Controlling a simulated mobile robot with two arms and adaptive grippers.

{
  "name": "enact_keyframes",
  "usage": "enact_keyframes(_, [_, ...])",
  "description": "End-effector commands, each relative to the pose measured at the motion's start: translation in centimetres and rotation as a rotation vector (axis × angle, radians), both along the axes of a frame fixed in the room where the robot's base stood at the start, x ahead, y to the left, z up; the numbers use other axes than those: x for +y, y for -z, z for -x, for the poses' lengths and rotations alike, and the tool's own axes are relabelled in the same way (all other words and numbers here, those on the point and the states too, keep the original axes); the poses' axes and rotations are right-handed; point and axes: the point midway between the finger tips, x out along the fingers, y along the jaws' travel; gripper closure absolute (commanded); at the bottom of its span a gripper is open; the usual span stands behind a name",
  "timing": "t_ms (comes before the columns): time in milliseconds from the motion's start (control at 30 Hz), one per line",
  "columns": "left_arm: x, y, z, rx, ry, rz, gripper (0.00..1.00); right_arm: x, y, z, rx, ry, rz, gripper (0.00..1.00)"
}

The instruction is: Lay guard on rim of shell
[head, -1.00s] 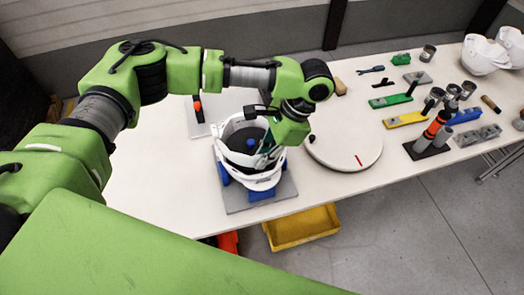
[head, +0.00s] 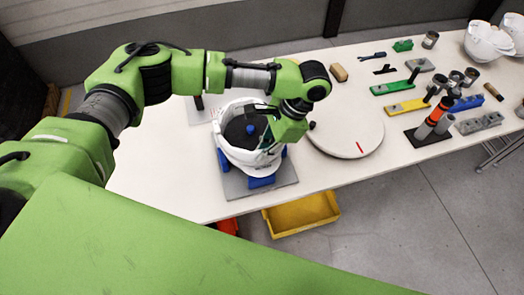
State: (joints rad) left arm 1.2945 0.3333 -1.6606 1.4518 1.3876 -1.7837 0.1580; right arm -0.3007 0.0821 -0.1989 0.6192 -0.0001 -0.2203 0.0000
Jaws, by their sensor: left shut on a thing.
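The white helmet shell (head: 232,153) sits open side up on blue supports (head: 262,182) over a grey base plate (head: 288,181), with a dark inside and a blue knob in the middle. My left gripper (head: 270,145) is at the shell's right side, pointing down, its fingers partly hidden by its own wrist. It is shut on the guard, a white band that is hard to tell from the shell's white rim. The guard appears level with the rim; I cannot tell whether it touches all round. My right gripper is not in view.
A round white turntable (head: 345,138) with a red mark stands just right of the shell. Several coloured tool holders and grey parts fill the table's right side, with white shells (head: 488,44) at the far right. A yellow bin (head: 300,214) is below the front edge.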

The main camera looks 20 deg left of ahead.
Motion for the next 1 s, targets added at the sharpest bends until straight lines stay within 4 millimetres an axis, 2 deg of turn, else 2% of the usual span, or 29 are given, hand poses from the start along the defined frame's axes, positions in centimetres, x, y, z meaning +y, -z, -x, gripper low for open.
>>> enact_keyframes(667, [0.0,1.2,0.0,0.001,0.0,0.0,1.0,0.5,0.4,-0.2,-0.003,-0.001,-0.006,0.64])
enact_keyframes(700, [0.0,1.1,0.0,0.0,0.0,0.0,0.84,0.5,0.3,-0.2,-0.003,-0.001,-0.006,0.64])
enact_keyframes(767, [0.0,1.1,0.0,0.0,0.0,0.0,0.72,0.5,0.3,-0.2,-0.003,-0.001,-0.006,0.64])
enact_keyframes(1000, [0.0,1.1,0.0,0.0,0.0,0.0,0.72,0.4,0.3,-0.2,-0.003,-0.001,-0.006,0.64])
